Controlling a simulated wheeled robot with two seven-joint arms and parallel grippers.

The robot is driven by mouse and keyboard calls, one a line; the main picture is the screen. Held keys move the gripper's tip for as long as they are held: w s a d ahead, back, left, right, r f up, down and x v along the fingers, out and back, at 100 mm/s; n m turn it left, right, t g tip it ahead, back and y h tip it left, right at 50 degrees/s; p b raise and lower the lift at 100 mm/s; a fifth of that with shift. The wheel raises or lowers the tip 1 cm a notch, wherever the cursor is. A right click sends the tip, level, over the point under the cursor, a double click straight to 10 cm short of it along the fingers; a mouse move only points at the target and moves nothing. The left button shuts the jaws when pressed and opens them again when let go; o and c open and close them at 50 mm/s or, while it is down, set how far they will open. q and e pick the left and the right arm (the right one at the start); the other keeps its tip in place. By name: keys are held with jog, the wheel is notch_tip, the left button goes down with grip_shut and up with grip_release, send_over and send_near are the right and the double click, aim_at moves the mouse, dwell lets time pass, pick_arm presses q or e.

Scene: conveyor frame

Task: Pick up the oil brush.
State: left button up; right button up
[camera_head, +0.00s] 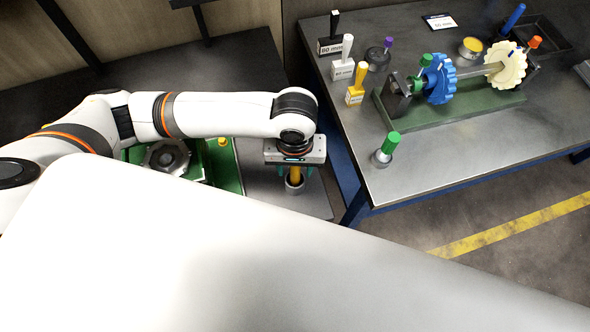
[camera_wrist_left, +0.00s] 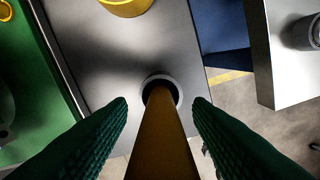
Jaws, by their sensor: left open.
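The oil brush, seen as an upright yellow-brown handle (camera_head: 295,176), stands in a small grey round holder (camera_head: 295,189) on the dark table. In the left wrist view the handle (camera_wrist_left: 160,140) runs between the fingers down into the grey ring of the holder (camera_wrist_left: 174,80). My left gripper (camera_head: 290,172) is above the holder with its green fingers on either side of the handle. In the left wrist view the gripper (camera_wrist_left: 160,104) is open, with gaps between the fingers and the handle. The brush's lower end is hidden in the holder. My right gripper is not in view.
A green fixture (camera_head: 228,165) with a dark round part lies left of the gripper. A second metal table (camera_head: 440,150) to the right, past a gap, bears a green shaft stand, gears and several coloured-handled tools. A large white shape blocks the lower foreground.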

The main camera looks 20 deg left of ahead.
pick_arm(q)
grip_shut()
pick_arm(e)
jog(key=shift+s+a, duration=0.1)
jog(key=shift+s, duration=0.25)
